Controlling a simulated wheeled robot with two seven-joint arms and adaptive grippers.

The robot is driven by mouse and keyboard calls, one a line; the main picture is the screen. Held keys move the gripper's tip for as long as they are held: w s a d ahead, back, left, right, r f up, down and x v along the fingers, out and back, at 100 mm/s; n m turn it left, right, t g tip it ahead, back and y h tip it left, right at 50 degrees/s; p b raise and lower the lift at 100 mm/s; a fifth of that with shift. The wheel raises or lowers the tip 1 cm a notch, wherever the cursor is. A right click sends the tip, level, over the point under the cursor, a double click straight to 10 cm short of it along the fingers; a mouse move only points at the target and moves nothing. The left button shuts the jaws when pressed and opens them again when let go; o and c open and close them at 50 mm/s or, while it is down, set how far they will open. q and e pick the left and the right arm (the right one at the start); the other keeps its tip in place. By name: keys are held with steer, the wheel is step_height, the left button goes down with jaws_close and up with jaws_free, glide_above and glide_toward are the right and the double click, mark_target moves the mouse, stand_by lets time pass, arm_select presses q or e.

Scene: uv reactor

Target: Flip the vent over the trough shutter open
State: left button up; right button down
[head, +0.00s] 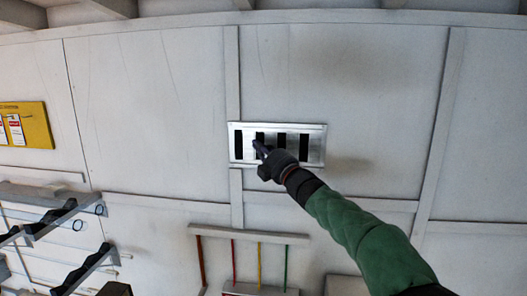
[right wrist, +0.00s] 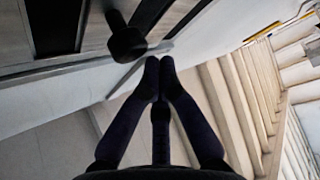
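The vent is a silver plate (head: 317,146) with several upright dark slots, set on the white wall in the middle of the head view. In the right wrist view its slats and frame (right wrist: 50,66) fill the upper left, and a black knob (right wrist: 127,43) stands out from it. My right gripper (head: 259,147) is in front of the vent's left half and covers part of it. In the right wrist view its fingertips (right wrist: 159,68) are together with nothing seen between them, beside the knob and apparently apart from it. My left gripper is out of view.
White wall panels with raised battens surround the vent. A yellow board (head: 36,128) hangs at the left. Racks with black wavy holders (head: 60,213) stick out at lower left. Below the vent is a ledge (head: 250,235) with coloured rods under it.

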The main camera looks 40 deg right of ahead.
steer(key=a+b+v, duration=0.1)
steer(key=b+v, duration=0.2)
steer(key=v, duration=0.6)
steer(key=shift+a+r, duration=0.25)
steer(key=shift+w, duration=0.1)
